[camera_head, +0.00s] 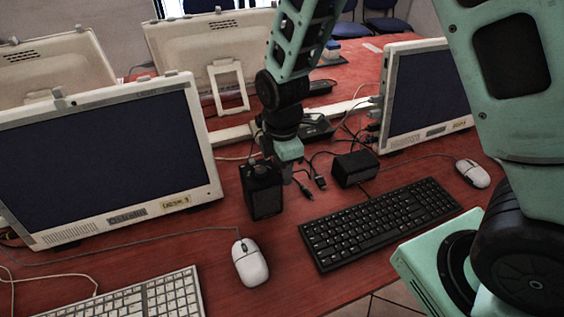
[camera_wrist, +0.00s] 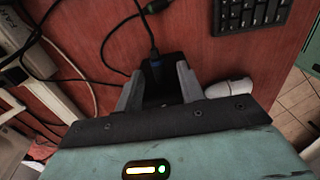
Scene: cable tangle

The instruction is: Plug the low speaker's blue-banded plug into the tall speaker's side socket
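The tall speaker (camera_head: 262,190) is a black upright box left of the keyboard. My gripper (camera_head: 287,176) points down at its right side. In the wrist view my gripper (camera_wrist: 161,72) has its fingers spread, with a gap on both sides of the blue-banded plug (camera_wrist: 155,65). The plug's end meets the black body of the tall speaker (camera_wrist: 174,62); whether it is fully in the socket I cannot tell. The socket itself is hidden. Its dark cable runs up and away. The low speaker (camera_head: 355,168) is a black box lying to the right, behind the keyboard.
Other loose black cable ends (camera_head: 307,188) lie on the red table between the speakers. A black keyboard (camera_head: 378,222), white mouse (camera_head: 250,262) and left monitor (camera_head: 110,150) stand around. A second monitor (camera_head: 425,95) is at the right. Bare table shows right of the mouse.

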